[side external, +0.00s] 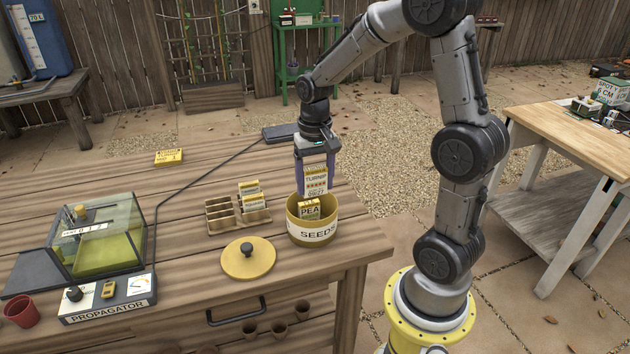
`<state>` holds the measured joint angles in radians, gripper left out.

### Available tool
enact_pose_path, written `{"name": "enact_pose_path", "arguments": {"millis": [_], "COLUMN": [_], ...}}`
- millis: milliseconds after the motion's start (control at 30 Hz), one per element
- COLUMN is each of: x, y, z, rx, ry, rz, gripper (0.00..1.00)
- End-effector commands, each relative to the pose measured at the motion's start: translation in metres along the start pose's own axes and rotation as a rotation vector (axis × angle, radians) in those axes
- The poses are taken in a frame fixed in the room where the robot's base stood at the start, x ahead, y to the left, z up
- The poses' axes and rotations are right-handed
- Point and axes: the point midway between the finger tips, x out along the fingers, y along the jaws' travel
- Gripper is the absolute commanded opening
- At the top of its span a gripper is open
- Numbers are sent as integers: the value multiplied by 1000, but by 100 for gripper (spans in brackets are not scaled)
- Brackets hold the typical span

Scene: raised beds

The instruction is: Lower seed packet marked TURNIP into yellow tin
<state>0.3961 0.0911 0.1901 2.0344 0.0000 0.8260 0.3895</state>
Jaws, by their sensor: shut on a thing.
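The yellow tin (294,229) labelled SEEDS stands open near the right front of the wooden bench. A packet marked PEA (309,209) stands inside it, its top showing above the rim. The seed packet marked TURNIP (316,181) is upright between the fingers of my gripper (316,172), which is shut on it. It is over the tin, toward the back. Its lower end is near the rim and partly behind the PEA packet, so I cannot tell how far it reaches inside.
The tin's yellow lid (249,261) lies on the bench to the front left. A wooden rack (222,216) with several compartments holds packets left of the tin. A propagator (100,245) stands at the far left. A yellow sign (168,156) lies farther back.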

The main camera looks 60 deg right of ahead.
Motion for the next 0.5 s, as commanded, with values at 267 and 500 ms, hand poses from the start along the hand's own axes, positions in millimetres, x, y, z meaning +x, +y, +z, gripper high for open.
{"name": "enact_pose_path", "arguments": {"millis": [267,500], "x": [10,20], "y": [0,0], "z": [0,0], "rx": [0,0], "ry": [-1,-1], "rz": [1,0], "gripper": [19,19]}}
